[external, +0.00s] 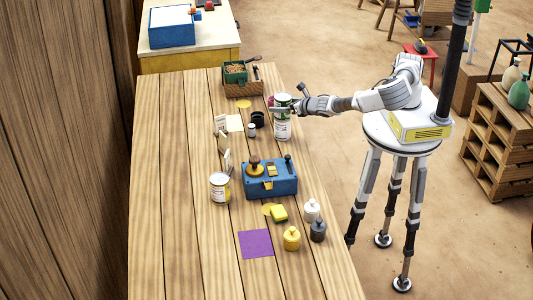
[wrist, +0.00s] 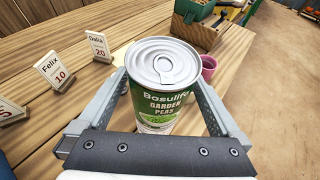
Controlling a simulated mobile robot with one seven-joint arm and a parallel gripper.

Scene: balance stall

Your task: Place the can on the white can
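The can is a green "Garden Peas" can (external: 283,100) with a silver lid; it also shows upright in the wrist view (wrist: 164,65). My gripper (external: 284,110) has a finger on each side of it, and both fingers seem to touch it. Directly below, in the external view, is a white can body (external: 282,130) with dark print on the wooden table. The green can looks lined up over it; I cannot tell whether they touch. Another white can (external: 220,187), with a yellow band, stands nearer the camera, apart from my gripper.
A pink cup (wrist: 208,66) is just beyond the can. Name cards (wrist: 58,72) stand to its left. A green-topped crate (external: 241,82) is behind. A blue box (external: 270,179), bottles (external: 291,239) and a purple square (external: 256,243) are nearer. The table's left side is bare.

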